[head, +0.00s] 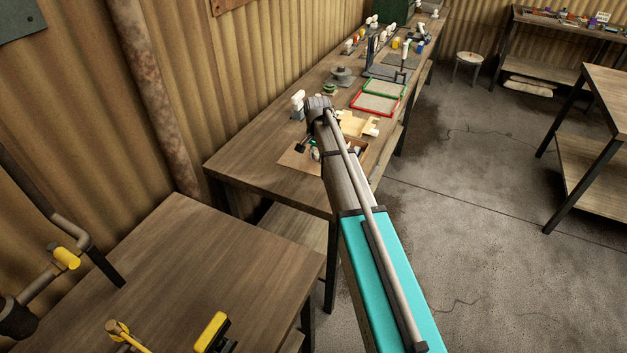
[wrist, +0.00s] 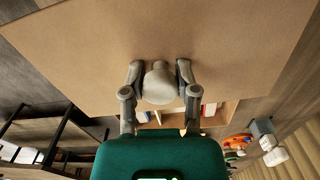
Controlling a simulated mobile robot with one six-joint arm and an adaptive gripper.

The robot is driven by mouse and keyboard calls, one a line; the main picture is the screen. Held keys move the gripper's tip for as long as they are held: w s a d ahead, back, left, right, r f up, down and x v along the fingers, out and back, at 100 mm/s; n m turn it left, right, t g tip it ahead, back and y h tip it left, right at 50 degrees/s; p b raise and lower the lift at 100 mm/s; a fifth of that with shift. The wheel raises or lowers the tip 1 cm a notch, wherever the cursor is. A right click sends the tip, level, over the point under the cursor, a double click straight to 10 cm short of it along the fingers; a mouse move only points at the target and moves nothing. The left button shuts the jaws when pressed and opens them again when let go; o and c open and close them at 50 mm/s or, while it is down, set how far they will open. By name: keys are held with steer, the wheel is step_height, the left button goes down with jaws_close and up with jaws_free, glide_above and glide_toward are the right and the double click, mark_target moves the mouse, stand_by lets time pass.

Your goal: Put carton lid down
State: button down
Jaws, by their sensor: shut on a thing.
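The carton lid (wrist: 150,35) is a broad flat tan board filling the upper part of the wrist view, with a pale rounded knob (wrist: 159,86) on it. My gripper (wrist: 158,70) is shut on the knob, one finger on each side. Beyond the lid's edge the wrist view shows part of an open carton (wrist: 232,108) with small things inside. In the head view the carton (head: 357,158) stands on the long bench, partly behind my arm, with a tan board edge (head: 292,159) left of it. My arm hides the gripper there.
The long wooden bench (head: 245,165) carries red and green framed trays (head: 375,103), a grey round part (head: 343,76) and several bottles farther back. A corrugated wall runs along its left. Open floor lies to the right.

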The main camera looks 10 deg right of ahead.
mark_target(317, 162)
steer(key=shift+s+a, duration=0.1)
steer(key=shift+a, duration=0.1)
steer(key=shift+s+r, duration=0.1)
steer(key=shift+s, duration=0.1)
steer(key=s+d+r+p, duration=0.1)
steer(key=s+r+p, duration=0.1)
steer(key=s, duration=0.4)
steer(key=s+d+r+p, duration=0.1)
steer(key=s+r+p, duration=0.1)
steer(key=s, duration=0.5)
steer(key=shift+s+r+p, duration=0.25)
steer(key=shift+r+p, duration=0.15)
steer(key=shift+p, duration=0.05)
steer(key=w+f+b, duration=0.1)
steer(key=w, duration=0.2)
steer(key=w+f+b, duration=0.2)
steer(key=w, duration=0.1)
steer(key=w+a+f+b, duration=0.1)
steer(key=w, duration=0.2)
steer(key=shift+w+a+f, duration=0.1)
steer(key=shift+w+f, duration=0.15)
steer(key=shift+w, duration=0.05)
steer(key=w+f+b, duration=0.2)
steer(key=f+b, duration=0.1)
steer(key=w+f+b, duration=0.1)
steer(key=b, duration=0.1)
steer(key=shift+w+a+f, duration=0.25)
